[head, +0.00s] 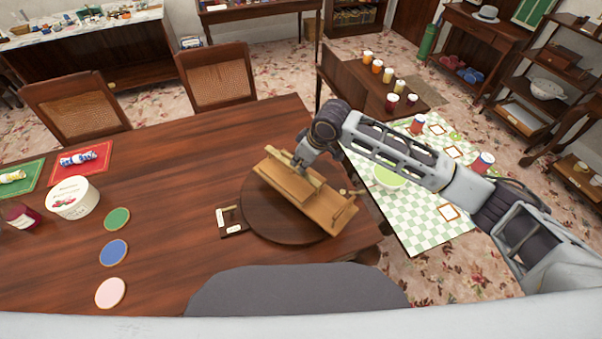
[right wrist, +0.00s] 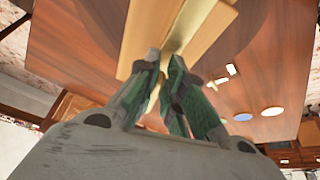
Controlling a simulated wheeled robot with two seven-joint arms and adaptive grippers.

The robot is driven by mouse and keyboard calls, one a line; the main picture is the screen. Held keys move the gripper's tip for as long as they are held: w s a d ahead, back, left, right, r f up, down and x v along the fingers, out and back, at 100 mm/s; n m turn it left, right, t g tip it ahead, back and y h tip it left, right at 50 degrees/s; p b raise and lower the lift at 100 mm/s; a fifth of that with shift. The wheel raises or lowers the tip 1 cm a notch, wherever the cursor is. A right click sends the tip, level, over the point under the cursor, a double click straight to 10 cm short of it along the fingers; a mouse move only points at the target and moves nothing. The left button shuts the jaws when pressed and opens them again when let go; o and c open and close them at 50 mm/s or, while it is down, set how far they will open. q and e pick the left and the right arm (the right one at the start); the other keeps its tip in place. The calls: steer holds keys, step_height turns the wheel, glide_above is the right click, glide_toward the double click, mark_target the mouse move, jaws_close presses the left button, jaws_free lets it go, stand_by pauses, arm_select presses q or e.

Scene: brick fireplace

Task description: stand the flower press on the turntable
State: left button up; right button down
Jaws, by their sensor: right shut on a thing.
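The flower press (head: 325,205) is a light wooden piece with long boards, at the turntable in the head view. It lies slantwise over the disc, and I cannot tell whether it touches it. The turntable (head: 262,222) is a round dark wooden disc on the table's right part. My right gripper (head: 302,166) comes down from above and is shut on the press near its upper middle. In the right wrist view the fingertips (right wrist: 165,62) close on a light wooden part of the press (right wrist: 136,40). My left gripper is not in view.
The dark wooden table (head: 160,240) holds a small tray (head: 232,226) left of the turntable, round coasters (head: 113,252), a white tub (head: 72,197) and a red mat (head: 80,165). A green checked cloth (head: 425,230) with jars lies to the right. Chairs stand behind.

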steer(key=shift+f, duration=0.3)
steer(key=shift+f, duration=2.4)
steer(key=c, duration=1.5)
jaws_free()
steer(key=shift+f, duration=0.15)
steer(key=shift+v, duration=6.05)
